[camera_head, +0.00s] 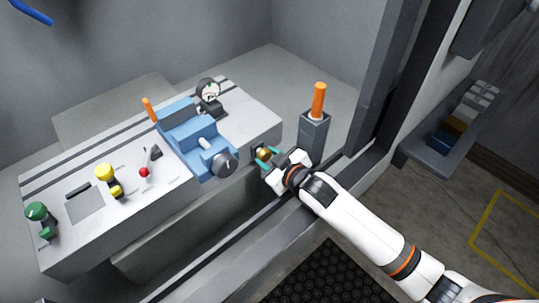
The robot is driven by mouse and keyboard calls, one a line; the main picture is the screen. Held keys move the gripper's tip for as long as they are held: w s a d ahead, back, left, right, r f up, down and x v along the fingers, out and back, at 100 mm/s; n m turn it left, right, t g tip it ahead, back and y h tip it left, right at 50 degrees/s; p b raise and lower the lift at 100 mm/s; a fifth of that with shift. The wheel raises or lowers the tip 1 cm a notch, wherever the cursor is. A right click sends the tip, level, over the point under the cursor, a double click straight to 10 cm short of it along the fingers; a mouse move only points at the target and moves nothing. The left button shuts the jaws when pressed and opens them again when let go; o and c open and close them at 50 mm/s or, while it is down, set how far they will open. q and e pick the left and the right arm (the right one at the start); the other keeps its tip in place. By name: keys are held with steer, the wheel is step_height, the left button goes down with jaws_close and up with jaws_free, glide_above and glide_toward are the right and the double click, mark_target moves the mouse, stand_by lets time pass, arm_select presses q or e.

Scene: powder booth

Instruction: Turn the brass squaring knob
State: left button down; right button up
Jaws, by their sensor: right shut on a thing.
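The brass squaring knob (263,153) shows as a small gold shape at the front right edge of the grey machine table (250,117). My right gripper (267,158) reaches in from the lower right, and its teal fingertips are on either side of the knob, shut on it. The gripper's white body partly hides the area around the knob. My left gripper is not in the view.
A blue vise (190,131) with a dark round handle (224,165) stands left of the gripper. A dial gauge (208,90) stands behind it. A grey post with an orange rod (319,101) rises close behind my right wrist. Yellow (105,173) and green (37,211) knobs stand farther left.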

stand_by(0.4)
steer(key=o, duration=1)
steer(key=v, duration=1.2)
steer(key=shift+a+b, duration=0.1)
steer(key=shift+b, duration=0.25)
